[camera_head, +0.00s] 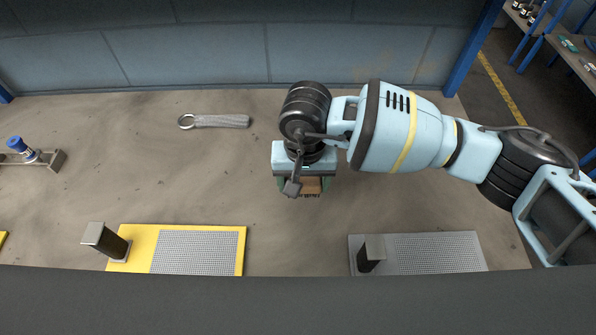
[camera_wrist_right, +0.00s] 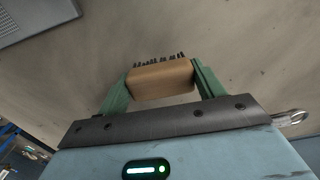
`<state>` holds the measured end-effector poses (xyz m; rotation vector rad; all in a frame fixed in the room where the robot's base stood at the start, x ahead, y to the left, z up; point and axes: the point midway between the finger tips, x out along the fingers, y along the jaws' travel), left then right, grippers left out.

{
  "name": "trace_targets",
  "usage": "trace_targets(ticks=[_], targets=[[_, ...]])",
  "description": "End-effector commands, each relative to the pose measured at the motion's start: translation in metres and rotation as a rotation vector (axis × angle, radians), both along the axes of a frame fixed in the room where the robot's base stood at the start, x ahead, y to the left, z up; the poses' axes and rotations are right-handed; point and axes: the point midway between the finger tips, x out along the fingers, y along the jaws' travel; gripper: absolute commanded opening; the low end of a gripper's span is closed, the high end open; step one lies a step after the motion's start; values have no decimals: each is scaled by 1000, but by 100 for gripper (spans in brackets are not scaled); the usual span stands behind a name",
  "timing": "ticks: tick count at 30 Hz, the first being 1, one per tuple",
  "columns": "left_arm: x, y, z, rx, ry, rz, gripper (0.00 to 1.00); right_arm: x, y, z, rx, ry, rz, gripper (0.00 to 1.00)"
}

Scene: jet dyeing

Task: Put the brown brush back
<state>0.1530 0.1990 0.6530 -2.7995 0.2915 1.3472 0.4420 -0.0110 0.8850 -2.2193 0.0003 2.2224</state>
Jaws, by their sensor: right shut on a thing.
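My right gripper (camera_head: 303,187) comes in from the right and points down at the middle of the table. Its green fingers are shut on the brown brush (camera_head: 312,186), which is mostly hidden under the gripper in the head view. In the right wrist view the brush (camera_wrist_right: 162,79) is a tan-brown block with short dark bristles on its far side, held between both fingers of the right gripper (camera_wrist_right: 163,84). I cannot tell whether the brush touches the table. My left gripper is not in view.
A grey perforated mat (camera_head: 430,252) and a yellow-edged mat (camera_head: 195,252) lie at the front, each with a dark post. A grey strap with a ring (camera_head: 215,121) lies behind. A blue-capped item (camera_head: 22,148) stands at the left. The table between is clear.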

Motion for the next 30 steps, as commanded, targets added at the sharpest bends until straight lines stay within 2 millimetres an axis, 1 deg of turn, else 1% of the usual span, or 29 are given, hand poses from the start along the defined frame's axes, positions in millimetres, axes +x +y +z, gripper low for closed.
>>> trace_targets(ticks=[1, 3, 6, 9, 16, 19, 21, 24, 27, 30], targets=[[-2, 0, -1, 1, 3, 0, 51, 9, 3, 0, 1, -1, -3, 43], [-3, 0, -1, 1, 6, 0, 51, 19, 5, -1, 0, 0, -2, 43], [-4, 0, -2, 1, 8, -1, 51, 30, 8, -3, 0, 0, -1, 43], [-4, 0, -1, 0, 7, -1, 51, 37, 9, -3, 0, -1, 0, 43], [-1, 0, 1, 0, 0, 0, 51, 40, 10, -3, 0, -1, 1, 43], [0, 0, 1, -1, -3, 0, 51, 47, 12, -4, 1, -1, -1, 43], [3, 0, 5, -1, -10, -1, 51, 44, 11, -16, 0, 4, -1, 43], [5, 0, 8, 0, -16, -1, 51, 45, 11, -29, 1, 1, 0, 43], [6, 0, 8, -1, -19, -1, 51, 45, 11, -37, 0, 0, 0, 43], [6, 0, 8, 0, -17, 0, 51, 45, 11, -39, 0, -1, 1, 43]])
